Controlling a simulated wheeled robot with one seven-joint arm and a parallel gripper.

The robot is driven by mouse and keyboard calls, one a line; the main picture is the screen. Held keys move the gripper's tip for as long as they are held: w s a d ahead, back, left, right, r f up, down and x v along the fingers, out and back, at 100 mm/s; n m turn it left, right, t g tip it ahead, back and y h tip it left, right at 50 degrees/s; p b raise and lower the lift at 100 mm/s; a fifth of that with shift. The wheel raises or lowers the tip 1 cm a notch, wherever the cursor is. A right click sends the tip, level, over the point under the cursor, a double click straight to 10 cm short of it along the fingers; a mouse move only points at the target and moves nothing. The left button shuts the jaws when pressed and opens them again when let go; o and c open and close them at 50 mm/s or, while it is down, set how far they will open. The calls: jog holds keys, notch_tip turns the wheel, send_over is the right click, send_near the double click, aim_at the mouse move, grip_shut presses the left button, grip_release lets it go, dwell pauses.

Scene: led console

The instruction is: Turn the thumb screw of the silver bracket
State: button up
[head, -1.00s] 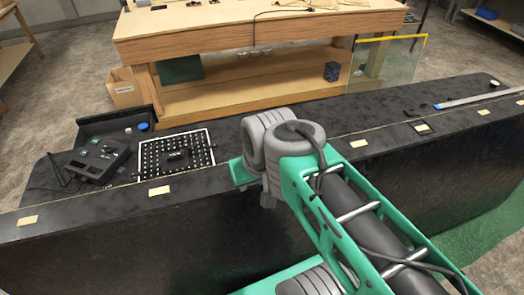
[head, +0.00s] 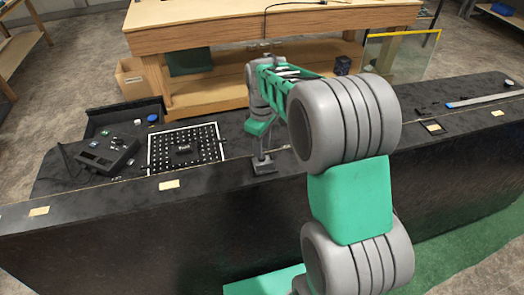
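My gripper (head: 262,158) points down at the black bench top, just right of the perforated board. Its fingers are tiny and dark here, so I cannot tell whether they are open or shut. A small dark piece (head: 264,168) lies at the fingertips; I cannot tell whether they touch it or what it is. I cannot make out a silver bracket or its thumb screw; my arm hides part of the bench behind it.
The perforated board (head: 212,160) carries a small dark block (head: 184,149). Left of it are a dark console (head: 106,154) and a black tray (head: 100,127) with a blue-topped item (head: 152,118). A metal strip (head: 485,98) lies far right. A wooden workbench (head: 190,38) stands behind.

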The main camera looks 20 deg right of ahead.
jog(key=shift+f, duration=1.75)
grip_shut()
